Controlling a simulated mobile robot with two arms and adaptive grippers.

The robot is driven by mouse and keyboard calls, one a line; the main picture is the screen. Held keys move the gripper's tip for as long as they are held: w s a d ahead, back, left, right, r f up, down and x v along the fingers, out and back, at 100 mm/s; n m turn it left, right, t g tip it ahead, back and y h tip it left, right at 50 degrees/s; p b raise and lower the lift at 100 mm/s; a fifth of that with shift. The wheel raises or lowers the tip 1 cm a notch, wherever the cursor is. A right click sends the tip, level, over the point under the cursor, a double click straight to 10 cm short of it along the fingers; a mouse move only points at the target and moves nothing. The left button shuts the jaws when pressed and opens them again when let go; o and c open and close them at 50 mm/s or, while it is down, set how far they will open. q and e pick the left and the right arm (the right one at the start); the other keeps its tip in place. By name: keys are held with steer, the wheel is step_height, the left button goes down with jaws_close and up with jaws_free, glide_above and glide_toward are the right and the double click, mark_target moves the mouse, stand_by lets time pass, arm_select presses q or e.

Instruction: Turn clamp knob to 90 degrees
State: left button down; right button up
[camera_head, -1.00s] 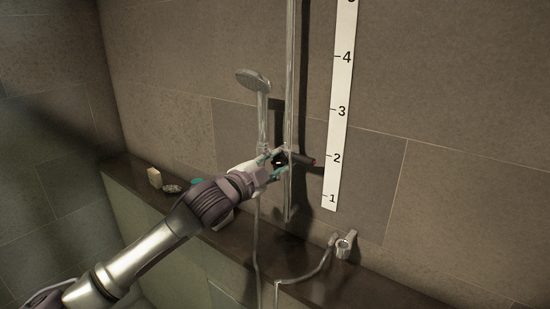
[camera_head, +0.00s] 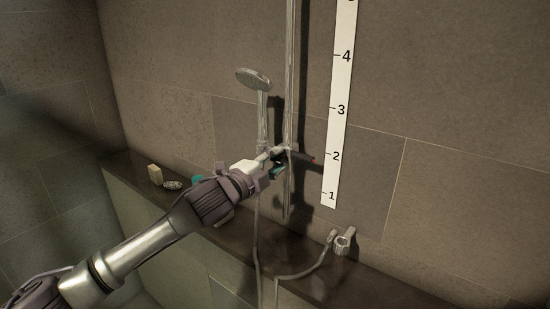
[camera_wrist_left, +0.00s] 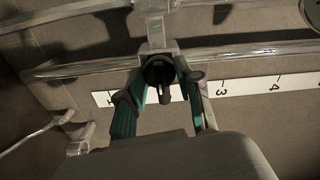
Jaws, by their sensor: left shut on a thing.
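The black clamp knob (camera_wrist_left: 158,72) shows in the left wrist view, in front of the clamp on the chrome rail. A short dark tab on it points down in that picture. My left gripper (camera_wrist_left: 161,80) has its two teal-padded fingers on either side of the knob and is shut on it. In the head view my left gripper (camera_head: 275,163) is at the clamp, in front of the rail (camera_head: 289,90), and mostly hides the knob. My right gripper is not in view.
A hand shower (camera_head: 254,78) hangs left of the rail, with its hose below. A white numbered scale (camera_head: 337,120) is on the wall to the right. A tap (camera_head: 344,240) is at lower right. Soap (camera_head: 155,174) stands on the dark ledge (camera_head: 130,166).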

arm_select(q)
steer(key=shift+a+r, duration=0.1)
steer(key=shift+r, duration=0.15)
steer(key=c, duration=1.2)
jaws_free()
steer(key=o, duration=0.4)
steer(key=shift+w+f, duration=0.1)
steer(key=shift+o, duration=0.2)
steer(key=shift+s+a+f, duration=0.1)
steer(key=shift+s+a, duration=0.2)
steer(key=shift+s, duration=0.2)
steer(key=v, duration=1.1)
